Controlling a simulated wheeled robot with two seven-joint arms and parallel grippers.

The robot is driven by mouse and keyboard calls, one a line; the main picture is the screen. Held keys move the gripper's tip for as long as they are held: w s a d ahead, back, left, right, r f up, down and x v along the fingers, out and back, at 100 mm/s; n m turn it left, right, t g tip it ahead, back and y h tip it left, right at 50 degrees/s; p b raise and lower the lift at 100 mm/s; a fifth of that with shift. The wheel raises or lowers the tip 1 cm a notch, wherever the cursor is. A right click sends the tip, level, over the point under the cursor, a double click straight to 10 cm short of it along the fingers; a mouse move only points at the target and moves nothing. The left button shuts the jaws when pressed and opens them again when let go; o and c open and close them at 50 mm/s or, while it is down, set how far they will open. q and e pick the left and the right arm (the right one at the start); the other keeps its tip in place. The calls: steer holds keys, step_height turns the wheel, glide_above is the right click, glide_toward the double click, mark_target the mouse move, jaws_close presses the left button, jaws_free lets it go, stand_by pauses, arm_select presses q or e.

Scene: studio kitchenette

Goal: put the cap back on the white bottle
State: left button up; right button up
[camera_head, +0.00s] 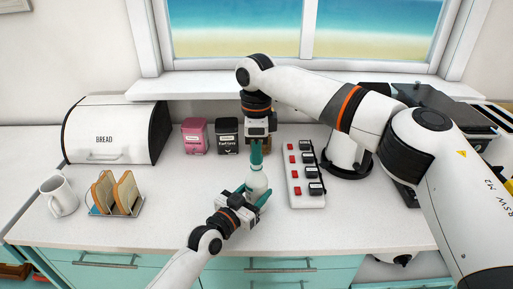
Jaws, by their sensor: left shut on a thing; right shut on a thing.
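The white bottle (257,183) stands upright near the middle of the counter. My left gripper (253,193) reaches in from the lower left and is shut on the bottle's body, with its teal fingers on either side. My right gripper (256,164) points straight down above the bottle and is shut, its fingertips right at the bottle's top. The cap is hidden between those fingertips, so I cannot tell whether it touches the bottle's neck.
A power strip (293,186) with several plugs lies close to the right. A pink canister (194,136) and a black canister (228,135) stand behind. A toast rack (101,211), white mug (62,196) and bread box (101,133) are at left. The counter's front right is clear.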

steer(key=shift+f, duration=0.5)
stand_by(0.3)
steer(key=m, duration=0.6)
steer(key=shift+m, duration=0.3)
steer(key=o, duration=0.9)
steer(key=shift+o, duration=0.2)
steer(key=shift+r, duration=2.25)
